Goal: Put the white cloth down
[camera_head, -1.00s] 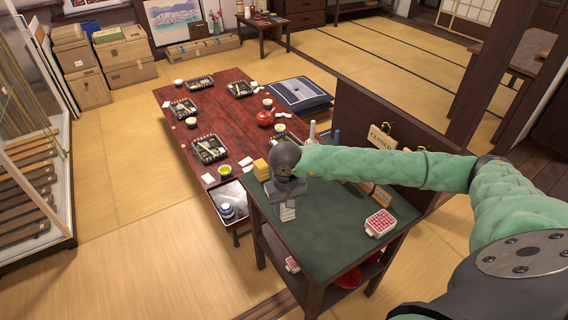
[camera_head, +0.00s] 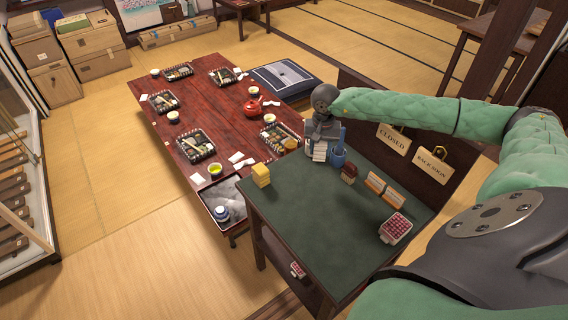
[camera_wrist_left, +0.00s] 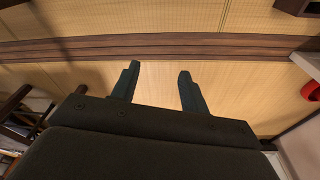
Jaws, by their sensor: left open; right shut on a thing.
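The white cloth (camera_head: 319,153) is a small pale folded piece in the head view, under my right gripper (camera_head: 321,142). My right gripper is shut on it, over the far left part of the green-topped counter (camera_head: 312,225). I cannot tell whether the cloth touches the counter top. The gripper hides part of the cloth. My left gripper (camera_wrist_left: 160,84) is open and empty in the left wrist view, with tatami and a dark wooden strip beyond its fingers. It does not show in the head view.
A blue container (camera_head: 338,154) stands right beside the right gripper. A yellow stack (camera_head: 261,174) sits at the counter's left edge; a red-and-white box (camera_head: 396,228) is at right. The counter's middle is clear. The low red table (camera_head: 235,130) holds several lunch boxes.

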